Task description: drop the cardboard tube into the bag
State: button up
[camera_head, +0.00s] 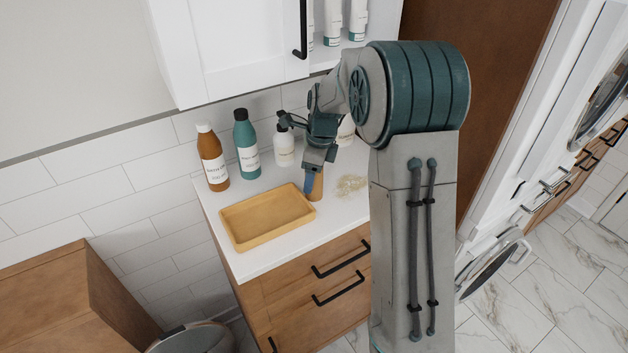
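A brown cardboard tube (317,188) is upright on the white counter, just right of the yellow tray. My gripper (311,182) points down at the tube, with a blue finger in front of its left side. Only one finger shows clearly, so I cannot tell whether the gripper is closed on the tube or open around it. No bag can be clearly made out. A round grey-rimmed container (192,338) stands on the floor at the lower left, cut off by the frame edge, and its inside is mostly hidden.
The yellow tray (230,237) is empty on the counter (245,267). A brown bottle (213,160), a teal bottle (246,145) and a white bottle (284,150) stand along the wall. A tangled beige item (351,185) lies right of the tube. A wooden cabinet (120,295) stands lower left.

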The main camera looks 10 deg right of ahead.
jog(key=shift+f, duration=0.1)
jog(key=c, duration=1.1)
